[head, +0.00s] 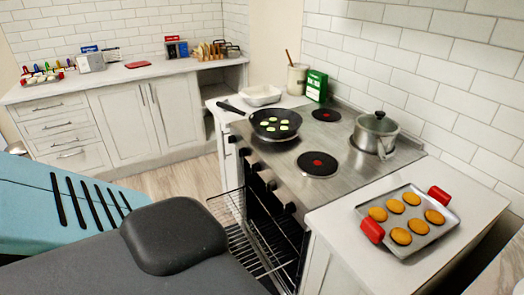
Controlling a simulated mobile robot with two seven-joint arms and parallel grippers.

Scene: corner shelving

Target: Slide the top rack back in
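The oven (276,235) stands under the stovetop at the centre right, with its dark cavity open at the front. Wire racking (246,243) sticks out of the cavity to the left, level and with nothing seen on it. Its wires overlap in this view, so I cannot clearly tell the top rack from any lower one. The near end of the racking is hidden behind a dark grey shape in the foreground. Neither of my grippers is in view, and nothing is seen touching the racking.
A tray (428,234) of round orange-brown items with red handles lies on the right counter (350,255). Some floor (185,178) is clear left of the oven.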

